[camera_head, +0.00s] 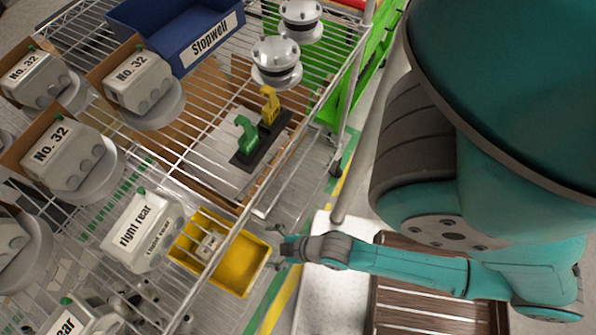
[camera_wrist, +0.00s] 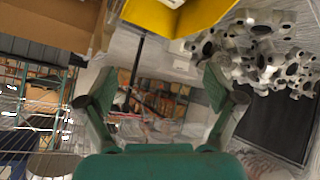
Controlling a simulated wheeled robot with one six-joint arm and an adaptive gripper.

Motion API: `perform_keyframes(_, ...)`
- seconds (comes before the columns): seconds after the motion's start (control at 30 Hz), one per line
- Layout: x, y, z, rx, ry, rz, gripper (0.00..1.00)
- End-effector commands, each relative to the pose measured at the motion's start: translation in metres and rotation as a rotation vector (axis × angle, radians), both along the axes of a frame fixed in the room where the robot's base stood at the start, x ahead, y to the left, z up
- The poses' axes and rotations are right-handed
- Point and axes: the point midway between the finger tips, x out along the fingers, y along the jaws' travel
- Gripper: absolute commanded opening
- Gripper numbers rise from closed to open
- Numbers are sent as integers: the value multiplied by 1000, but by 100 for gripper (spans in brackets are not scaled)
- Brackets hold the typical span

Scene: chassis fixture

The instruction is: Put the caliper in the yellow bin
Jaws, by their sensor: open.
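A small grey part (camera_head: 209,243) shows at the bin's left end. My gripper (camera_head: 276,251) is open and apparently empty, close to the bin's right side; its fingers are spread in the wrist view (camera_wrist: 155,86). I cannot tell for certain which part is the caliper. Grey castings (camera_wrist: 265,45) lie in the wrist view, right of the bin.
A grey housing (camera_head: 143,230) marked "right rear" stands left of the bin. Several "No. 32" housings (camera_head: 137,80) sit farther left and back. A blue bin (camera_head: 178,32) and a black stand (camera_head: 262,140) with green and yellow pieces are on the rack. A metal post (camera_head: 350,100) rises near my arm.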

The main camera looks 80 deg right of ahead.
Motion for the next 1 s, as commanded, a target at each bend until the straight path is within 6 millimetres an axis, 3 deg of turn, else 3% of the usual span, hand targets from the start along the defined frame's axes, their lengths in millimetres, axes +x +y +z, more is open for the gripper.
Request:
perform_keyframes(0.03,-15,1,20,20,-36,-21,92)
perform_keyframes(0.2,-46,2,94,113,-184,-92,92)
perform_keyframes(0.4,-70,5,179,231,-336,-132,92)
perform_keyframes(0.5,-76,7,209,278,-386,-140,92)
perform_keyframes(0.67,-80,8,231,314,-424,-143,92)
perform_keyframes(1.0,-80,8,233,317,-428,-144,92)
